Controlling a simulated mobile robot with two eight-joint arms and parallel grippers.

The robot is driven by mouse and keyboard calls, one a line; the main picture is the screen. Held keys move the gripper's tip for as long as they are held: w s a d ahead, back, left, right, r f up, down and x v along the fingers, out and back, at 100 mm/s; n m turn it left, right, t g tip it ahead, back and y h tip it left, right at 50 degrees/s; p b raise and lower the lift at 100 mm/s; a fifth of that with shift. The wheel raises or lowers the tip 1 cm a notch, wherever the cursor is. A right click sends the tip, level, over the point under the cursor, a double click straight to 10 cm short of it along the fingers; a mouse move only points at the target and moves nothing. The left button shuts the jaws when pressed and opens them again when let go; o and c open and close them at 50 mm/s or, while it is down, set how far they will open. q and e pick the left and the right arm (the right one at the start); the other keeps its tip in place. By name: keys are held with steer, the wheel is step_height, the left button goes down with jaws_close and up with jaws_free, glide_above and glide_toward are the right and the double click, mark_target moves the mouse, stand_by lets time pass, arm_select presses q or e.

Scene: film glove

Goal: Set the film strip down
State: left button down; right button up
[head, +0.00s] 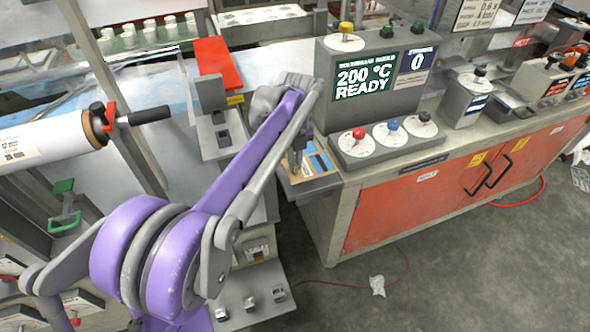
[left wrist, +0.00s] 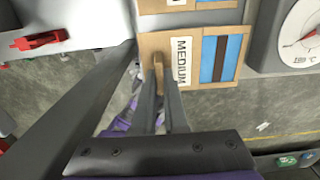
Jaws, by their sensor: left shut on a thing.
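My left gripper (head: 297,165) points down at the near left end of the counter, over a tan board (head: 322,180). In the left wrist view its fingers (left wrist: 166,88) are shut on a thin tan piece, the film strip (left wrist: 158,72), seen nearly edge-on. The fingertips are at the left edge of the board (left wrist: 184,82), beside its "MEDIUM" label. This section has a blue field with a dark bar across it. I cannot tell whether the strip touches the board. My right gripper is not in view.
A grey control box (head: 372,108) reading "200 °C READY" stands right of the board, with red, blue and black knobs (head: 390,132) in front. Orange cabinet doors (head: 420,205) are below. A red block (head: 218,62) lies behind my arm.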

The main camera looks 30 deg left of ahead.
mark_target(295, 172)
arm_select(q)
steer(key=shift+f, duration=1.85)
steer(key=shift+f, duration=0.2)
steer(key=c, duration=1)
jaws_free()
steer(key=shift+o, duration=0.2)
